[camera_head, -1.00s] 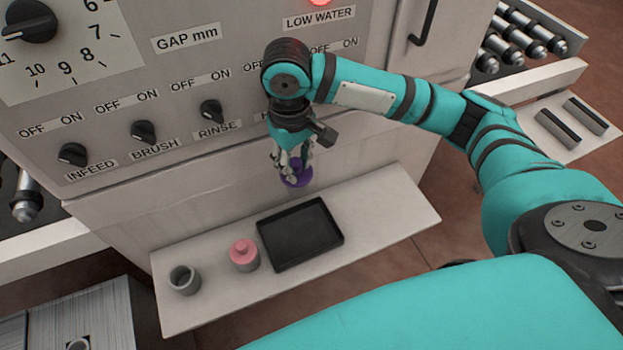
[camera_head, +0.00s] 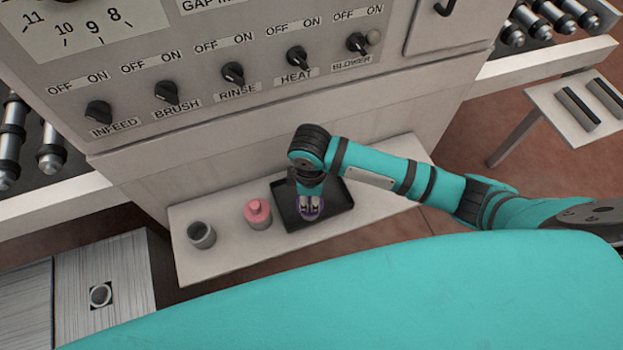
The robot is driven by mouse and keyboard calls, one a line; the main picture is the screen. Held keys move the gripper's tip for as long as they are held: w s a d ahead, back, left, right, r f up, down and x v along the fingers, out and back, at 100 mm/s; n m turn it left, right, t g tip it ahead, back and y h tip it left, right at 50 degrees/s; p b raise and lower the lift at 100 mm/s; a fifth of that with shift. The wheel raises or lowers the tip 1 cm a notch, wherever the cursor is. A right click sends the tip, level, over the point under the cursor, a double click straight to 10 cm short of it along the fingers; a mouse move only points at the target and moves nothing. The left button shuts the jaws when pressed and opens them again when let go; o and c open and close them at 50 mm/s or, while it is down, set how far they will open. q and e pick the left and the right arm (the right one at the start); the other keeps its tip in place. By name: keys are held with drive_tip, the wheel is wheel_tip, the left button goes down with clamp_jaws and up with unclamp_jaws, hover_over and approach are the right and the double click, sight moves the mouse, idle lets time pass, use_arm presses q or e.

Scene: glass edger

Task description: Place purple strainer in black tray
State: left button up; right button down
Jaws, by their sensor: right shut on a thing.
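The purple strainer (camera_head: 321,209) shows only in part beneath my right gripper (camera_head: 309,208), which is shut on it. The gripper points down over the black tray (camera_head: 340,194), a shallow rectangular tray on the pale shelf. The strainer appears over the tray's inside, near its middle and front edge. I cannot tell whether it touches the tray floor, as the gripper and wrist hide much of it. My left gripper is not in view.
On the pale shelf (camera_head: 228,262), left of the tray, stand a pink-topped container (camera_head: 258,213) and a grey cup (camera_head: 201,235). The machine panel with several knobs (camera_head: 232,73) rises behind. The shelf's right end is clear.

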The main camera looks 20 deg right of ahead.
drive_tip(key=shift+w+d+f+p, duration=0.3)
drive_tip(key=shift+w+f, duration=0.35)
drive_tip(key=shift+w, duration=0.35)
drive_tip(key=shift+w+d+f+p, duration=0.2)
drive_tip(key=shift+w+d+f, duration=0.25)
drive_tip(key=shift+w+f, duration=0.4)
drive_tip(key=shift+w+d+f+p, duration=0.3)
drive_tip(key=shift+w+f, duration=0.2)
drive_tip(key=shift+w, duration=0.65)
drive_tip(key=shift+f, duration=0.1)
drive_tip(key=c, duration=1.1)
unclamp_jaws()
drive_tip(key=shift+o, duration=0.2)
wheel_tip(320, 180, up, 12)
drive_tip(key=b, duration=0.1)
